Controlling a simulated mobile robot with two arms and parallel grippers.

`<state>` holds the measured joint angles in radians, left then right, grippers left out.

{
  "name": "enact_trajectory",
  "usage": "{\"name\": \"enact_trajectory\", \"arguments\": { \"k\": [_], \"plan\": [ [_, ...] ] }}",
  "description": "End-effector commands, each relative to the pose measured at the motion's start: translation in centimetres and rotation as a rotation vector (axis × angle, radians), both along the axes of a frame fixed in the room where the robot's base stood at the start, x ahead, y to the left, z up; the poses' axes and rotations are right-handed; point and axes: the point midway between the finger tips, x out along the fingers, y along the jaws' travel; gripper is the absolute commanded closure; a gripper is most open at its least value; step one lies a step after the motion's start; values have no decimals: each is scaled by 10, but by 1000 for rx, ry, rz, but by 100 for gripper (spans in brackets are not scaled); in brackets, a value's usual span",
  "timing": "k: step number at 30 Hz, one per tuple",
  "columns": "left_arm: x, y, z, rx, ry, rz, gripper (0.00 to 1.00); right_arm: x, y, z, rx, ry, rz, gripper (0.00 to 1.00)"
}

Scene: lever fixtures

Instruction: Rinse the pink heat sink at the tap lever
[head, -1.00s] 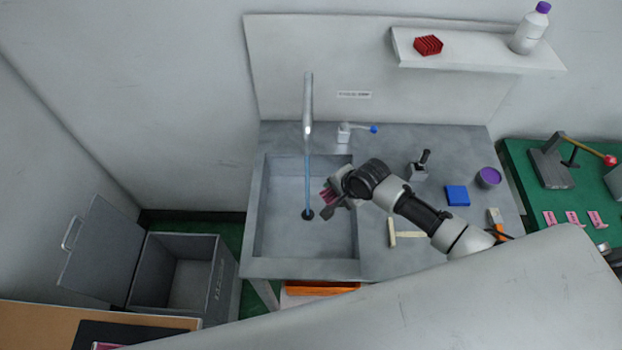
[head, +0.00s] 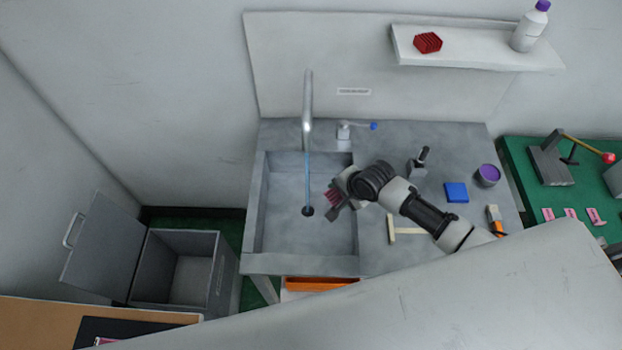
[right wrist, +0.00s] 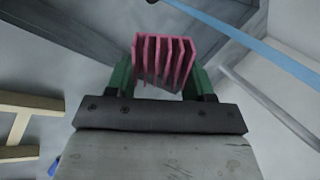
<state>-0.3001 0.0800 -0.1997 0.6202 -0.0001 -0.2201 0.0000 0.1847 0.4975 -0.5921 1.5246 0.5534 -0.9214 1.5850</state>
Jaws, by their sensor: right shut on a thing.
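The pink heat sink (right wrist: 163,62) is held between the green fingers of my right gripper (right wrist: 162,80) in the right wrist view. In the head view the heat sink (head: 334,196) is over the right side of the sink basin (head: 283,235). A blue stream of water (head: 308,180) runs from the tap spout (head: 307,100) down to the drain (head: 307,211). The heat sink is to the right of the stream and looks apart from it. My left gripper is not in view.
On the counter right of the basin are a blue block (head: 456,192), a purple-topped pot (head: 488,175), a small black-handled lever (head: 422,160) and a cream T-shaped piece (head: 392,229). A red finned block (head: 428,43) and a bottle (head: 530,28) are on the shelf.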

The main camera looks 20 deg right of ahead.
Motion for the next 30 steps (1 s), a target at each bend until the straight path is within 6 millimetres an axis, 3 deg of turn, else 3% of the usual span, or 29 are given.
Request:
{"name": "enact_trajectory", "arguments": {
  "k": [17, 30],
  "plan": [
    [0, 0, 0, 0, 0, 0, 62, -1, -1, 1, 0, -1, 0, 71],
    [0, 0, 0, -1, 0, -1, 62, -30, -18, 27, -1, 0, 0, 71]
  ]
}}
